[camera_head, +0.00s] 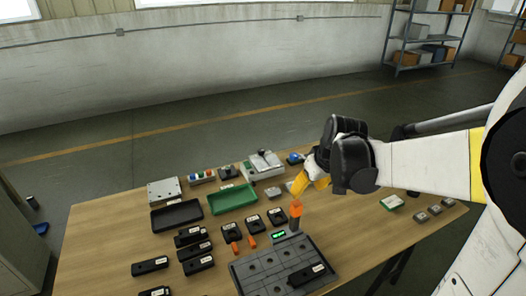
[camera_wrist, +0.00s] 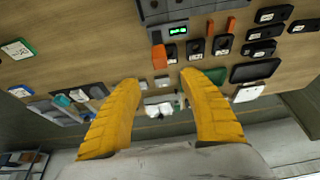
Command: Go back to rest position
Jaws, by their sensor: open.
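My gripper shows in the head view (camera_head: 308,186) with yellow fingers, above the far right part of the wooden table (camera_head: 105,240). The orange-topped post (camera_head: 296,209) stands just below and left of the fingertips. In the wrist view my gripper (camera_wrist: 160,85) has its two yellow fingers spread apart, with nothing between them. The orange post top (camera_wrist: 159,58) shows beyond the fingertips, apart from them. Part of the table behind the gripper is hidden in the head view.
A dark grey fixture plate (camera_head: 265,270) with a green display (camera_head: 278,235) sits at the table's front. A green tray (camera_head: 232,199), a black tray (camera_head: 177,215) and several black labelled parts lie left of my gripper. Small grey blocks (camera_head: 420,216) lie at the right edge. Shelving stands behind.

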